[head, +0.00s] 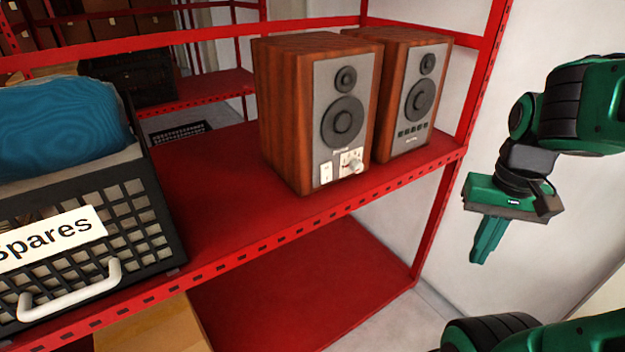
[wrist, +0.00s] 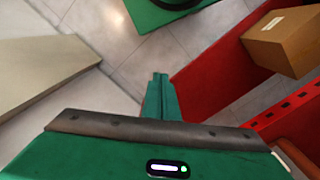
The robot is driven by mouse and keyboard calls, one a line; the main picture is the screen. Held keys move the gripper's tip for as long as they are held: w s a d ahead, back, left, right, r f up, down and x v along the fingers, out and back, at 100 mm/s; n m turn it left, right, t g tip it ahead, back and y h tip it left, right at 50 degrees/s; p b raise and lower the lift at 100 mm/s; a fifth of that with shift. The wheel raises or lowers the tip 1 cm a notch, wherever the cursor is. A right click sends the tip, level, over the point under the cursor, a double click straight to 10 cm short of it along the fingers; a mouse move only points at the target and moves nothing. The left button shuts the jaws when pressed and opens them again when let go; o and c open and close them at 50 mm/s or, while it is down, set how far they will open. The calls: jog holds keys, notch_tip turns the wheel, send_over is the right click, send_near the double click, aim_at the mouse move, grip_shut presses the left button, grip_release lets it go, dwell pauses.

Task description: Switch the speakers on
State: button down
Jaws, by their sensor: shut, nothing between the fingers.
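Two wood-sided speakers stand on the red shelf. The nearer speaker (head: 312,112) has a grey front with a white rocker switch (head: 326,173) at its lower left and a dial with a knob (head: 352,162) beside it. The farther speaker (head: 405,95) has a row of small dark sockets or buttons low on its front. My gripper (head: 478,258) is to the right of the shelf, apart from the speakers, pointing down with its fingers shut and empty. The wrist view also shows my gripper (wrist: 160,78) over the floor. Which way the switch is set is too small to tell.
A black crate (head: 150,235) labelled "Spares", holding a blue thing (head: 60,125), sits on the shelf (head: 215,200) at the left. A red upright post (head: 440,215) stands between the shelf and my gripper. A cardboard box (wrist: 285,40) shows in the wrist view. The shelf before the speakers is clear.

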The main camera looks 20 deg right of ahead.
aim_at(326, 172)
jog(key=w+a+r+n+t, duration=0.1)
jog(key=w+a+r+n, duration=0.1)
jog(key=w+a+n, duration=0.3)
jog(key=w+a+r+n+t, duration=0.1)
jog(key=w+a+r+n, duration=0.2)
jog(key=w+n, duration=0.8)
jog(key=w+a+r+n+t+y, duration=0.1)
jog(key=w+a+r+n, duration=0.2)
jog(key=w+a+n, duration=0.5)
jog(key=n, duration=0.4)
jog(key=shift+r+t, duration=0.2)
jog(key=shift+t, duration=0.2)
jog(key=shift+w+f, duration=0.1)
jog(key=x, duration=0.3)
jog(key=w+x, duration=0.1)
jog(key=x, duration=0.3)
jog(key=w+x, duration=0.1)
jog(key=x, duration=0.3)
jog(key=shift+w+a+r, duration=0.15)
jog(key=shift+a+r, duration=0.2)
jog(key=shift+r, duration=0.05)
jog(key=shift+w+a, duration=0.15)
jog(key=shift+w, duration=0.45)
